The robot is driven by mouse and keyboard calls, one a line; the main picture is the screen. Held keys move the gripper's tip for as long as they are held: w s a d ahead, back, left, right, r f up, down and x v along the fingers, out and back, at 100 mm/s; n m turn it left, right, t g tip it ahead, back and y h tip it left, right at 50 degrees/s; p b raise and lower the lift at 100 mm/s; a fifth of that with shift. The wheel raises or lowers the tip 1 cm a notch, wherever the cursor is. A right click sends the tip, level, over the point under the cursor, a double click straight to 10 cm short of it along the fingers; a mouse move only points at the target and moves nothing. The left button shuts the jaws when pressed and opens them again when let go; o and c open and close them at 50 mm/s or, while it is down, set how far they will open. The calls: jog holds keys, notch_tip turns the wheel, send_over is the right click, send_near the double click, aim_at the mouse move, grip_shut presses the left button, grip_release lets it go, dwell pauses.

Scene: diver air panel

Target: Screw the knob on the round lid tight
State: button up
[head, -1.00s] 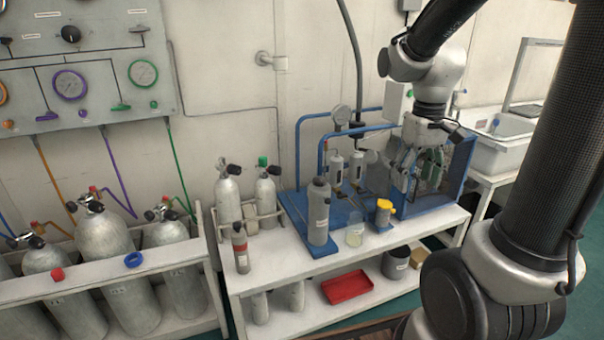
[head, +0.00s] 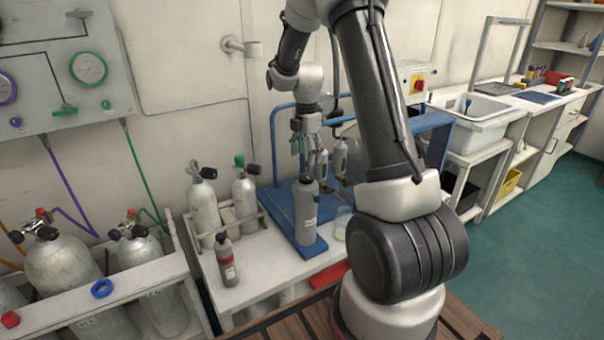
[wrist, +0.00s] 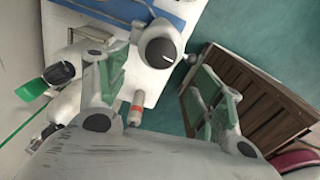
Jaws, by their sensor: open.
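A grey canister (head: 305,212) stands upright at the front left of the blue base plate. In the wrist view I see it from above: a round grey lid (wrist: 150,33) with a dark round knob (wrist: 160,52) on top. I cannot tell how tightly the knob sits. My gripper (head: 299,142) is open and empty, with green finger pads, above and behind the canister in the head view. In the wrist view the canister top lies beyond the fingers, in and above the gap between them (wrist: 160,85), with no visible contact.
Left of the canister stand a small red-banded bottle (head: 225,260) and two racked cylinders, one with a green cap (head: 240,161). A blue tube frame (head: 272,150) rises behind. My arm hides the bench's right part. A wooden slatted platform (wrist: 245,110) is below.

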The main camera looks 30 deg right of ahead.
aim_at(306, 176)
notch_tip(306, 176, down, 8)
jog(key=shift+r, duration=0.15)
dwell(0.3)
jog(key=c, duration=1)
